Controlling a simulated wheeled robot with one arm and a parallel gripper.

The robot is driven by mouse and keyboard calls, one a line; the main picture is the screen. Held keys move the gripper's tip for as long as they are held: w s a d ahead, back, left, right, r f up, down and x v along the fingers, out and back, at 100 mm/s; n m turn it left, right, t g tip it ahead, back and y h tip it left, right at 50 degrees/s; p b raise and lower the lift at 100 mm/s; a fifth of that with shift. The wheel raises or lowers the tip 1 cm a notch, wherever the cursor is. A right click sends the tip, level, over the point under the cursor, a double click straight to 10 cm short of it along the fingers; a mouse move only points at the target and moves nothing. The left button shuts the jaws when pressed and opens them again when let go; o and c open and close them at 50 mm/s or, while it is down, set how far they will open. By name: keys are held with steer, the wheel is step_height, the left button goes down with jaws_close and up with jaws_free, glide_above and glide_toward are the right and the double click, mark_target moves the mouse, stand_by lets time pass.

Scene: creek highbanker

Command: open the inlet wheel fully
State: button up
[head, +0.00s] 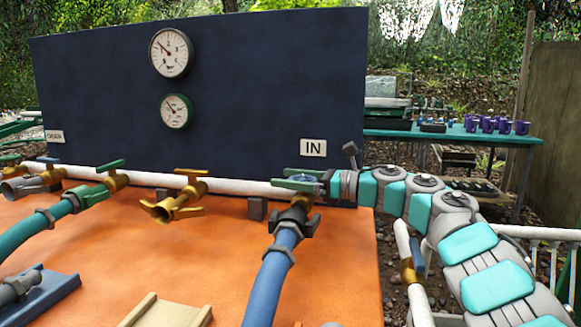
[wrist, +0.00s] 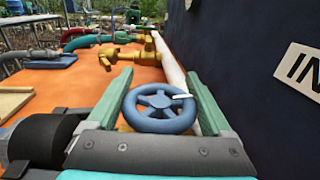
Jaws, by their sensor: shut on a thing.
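The inlet wheel (wrist: 158,107) is a blue spoked handwheel with a short white mark on the right of its rim. My gripper (wrist: 157,78) has one green finger on each side of the wheel and is shut on its rim. In the head view, my gripper (head: 303,181) reaches in from the right over the inlet valve, below the IN sign (head: 313,147); it largely hides the wheel there. A blue hose (head: 270,280) runs down from this valve. How far the wheel is turned cannot be told.
A dark blue panel (head: 250,90) with two gauges (head: 171,53) stands behind the white pipe (head: 230,186). Brass valves (head: 172,198) and a green-handled valve (head: 112,178) sit to the left above the orange deck (head: 180,255). A table with purple mugs (head: 487,125) is behind right.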

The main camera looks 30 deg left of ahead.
steer(key=shift+s+r+n+g+h+p, duration=0.1)
steer(key=shift+r+n+g+h+p, duration=0.1)
steer(key=shift+n+g+p, duration=0.45)
steer(key=shift+s+r+n+g+h+p, duration=0.1)
steer(key=shift+n+g+h+p, duration=0.15)
steer(key=shift+g+p, duration=0.8)
steer(key=shift+s+d+f+n+g+p, duration=0.15)
steer(key=shift+n+g+p, duration=0.3)
steer(key=shift+p, duration=0.45)
steer(key=shift+f+n+g+h+p, duration=0.15)
steer(key=shift+n+g+h+p, duration=0.4)
steer(key=shift+g, duration=0.1)
steer(key=o, duration=1.1)
steer(key=shift+s, duration=0.1)
steer(key=shift+o, duration=0.2)
steer(key=v, duration=0.8)
steer(key=shift+b, duration=0.4)
